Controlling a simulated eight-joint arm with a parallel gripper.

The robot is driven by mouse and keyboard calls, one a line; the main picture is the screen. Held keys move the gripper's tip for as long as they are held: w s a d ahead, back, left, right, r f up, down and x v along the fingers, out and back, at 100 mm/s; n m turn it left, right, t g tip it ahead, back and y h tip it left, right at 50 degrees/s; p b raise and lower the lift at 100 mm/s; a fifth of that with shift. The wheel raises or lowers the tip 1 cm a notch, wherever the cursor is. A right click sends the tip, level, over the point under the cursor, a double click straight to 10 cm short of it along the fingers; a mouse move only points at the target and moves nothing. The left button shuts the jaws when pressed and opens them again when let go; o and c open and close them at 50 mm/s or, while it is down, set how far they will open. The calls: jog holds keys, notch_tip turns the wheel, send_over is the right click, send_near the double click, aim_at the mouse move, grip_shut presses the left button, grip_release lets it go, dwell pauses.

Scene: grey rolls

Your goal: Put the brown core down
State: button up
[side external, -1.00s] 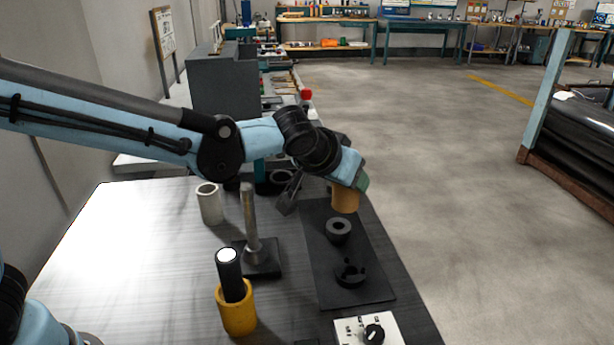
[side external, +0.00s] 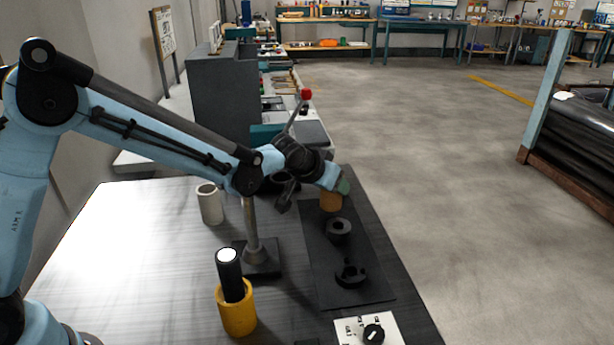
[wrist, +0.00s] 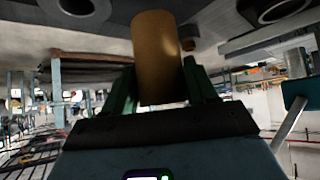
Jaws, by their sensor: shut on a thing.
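The brown core (side external: 331,200) is a short tan-brown cylinder at the far part of the dark mat (side external: 362,268). In the wrist view the brown core (wrist: 158,55) stands between the two green fingers of my gripper (wrist: 160,88). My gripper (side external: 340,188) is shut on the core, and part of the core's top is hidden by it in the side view. The core is low, at or just above the mat; I cannot tell whether its base touches.
On the mat, nearer the camera, are a black ring (side external: 338,229) and a black holder (side external: 350,274). To the left are a grey post on a base (side external: 252,225), a white roll (side external: 209,204) and a yellow cup with a black cylinder (side external: 238,310). A knob panel (side external: 371,333) is at the front.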

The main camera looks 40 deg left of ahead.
aim_at(326, 194)
jog(key=shift+f, duration=1.8)
jog(key=shift+f, duration=0.1)
jog(key=o, duration=0.8)
jog(key=shift+o, duration=0.2)
jog(key=shift+r, duration=0.2)
jog(key=v, duration=1.1)
jog(key=s+a+g, duration=0.1)
jog(key=s+a, duration=0.3)
jog(key=s, duration=0.6)
jog(key=s+a+r+g, duration=0.1)
jog(key=s+a, duration=0.4)
jog(key=s, duration=0.4)
jog(key=shift+s+r, duration=0.3)
jog(key=shift+s, duration=0.1)
